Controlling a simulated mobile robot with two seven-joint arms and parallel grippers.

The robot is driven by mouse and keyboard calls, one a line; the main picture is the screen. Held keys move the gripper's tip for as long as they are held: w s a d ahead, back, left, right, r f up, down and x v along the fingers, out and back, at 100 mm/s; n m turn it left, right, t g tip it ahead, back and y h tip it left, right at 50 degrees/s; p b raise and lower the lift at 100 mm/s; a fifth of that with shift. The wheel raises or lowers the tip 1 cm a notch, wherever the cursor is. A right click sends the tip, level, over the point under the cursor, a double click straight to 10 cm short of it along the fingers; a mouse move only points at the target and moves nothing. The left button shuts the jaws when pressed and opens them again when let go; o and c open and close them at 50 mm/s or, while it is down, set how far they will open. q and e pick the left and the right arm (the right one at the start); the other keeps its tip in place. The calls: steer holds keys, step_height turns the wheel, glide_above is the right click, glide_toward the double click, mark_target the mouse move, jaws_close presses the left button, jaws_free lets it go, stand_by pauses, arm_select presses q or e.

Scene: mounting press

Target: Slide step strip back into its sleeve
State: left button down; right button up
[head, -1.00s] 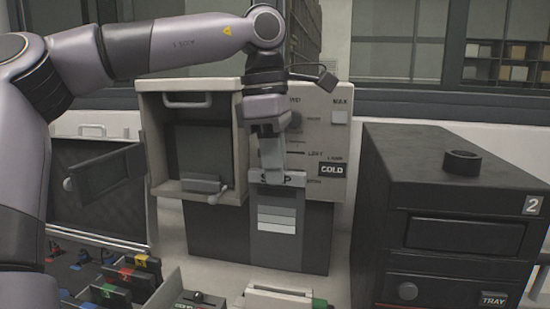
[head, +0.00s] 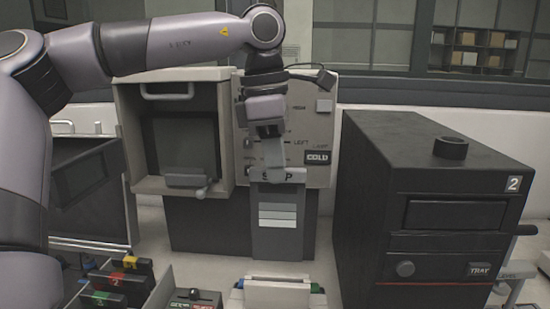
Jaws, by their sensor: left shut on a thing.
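The step strip (head: 277,215) is a grey strip with a row of bands from light to mid grey. It hangs upright at the lower front of the mounting press (head: 318,105). A dark grey sleeve or backing (head: 277,243) surrounds the bands, and I cannot tell where strip and sleeve part. A light tab with partly covered lettering (head: 297,176) is at its top. My left gripper (head: 274,174) points down and is shut on this top end, covering part of the lettering. My right gripper is not in view.
A black box marked 2 (head: 440,190) stands close on the right. The open press chamber (head: 180,130) is left of the strip. A bin of numbered coloured pieces (head: 115,285), a small dark device (head: 195,298) and a white device (head: 282,292) lie in front.

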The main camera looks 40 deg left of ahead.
mark_target(275, 221)
arm_select(q)
steer(key=shift+f, duration=1.45)
steer(key=shift+f+b, duration=2.8)
steer(key=shift+f, duration=1.1)
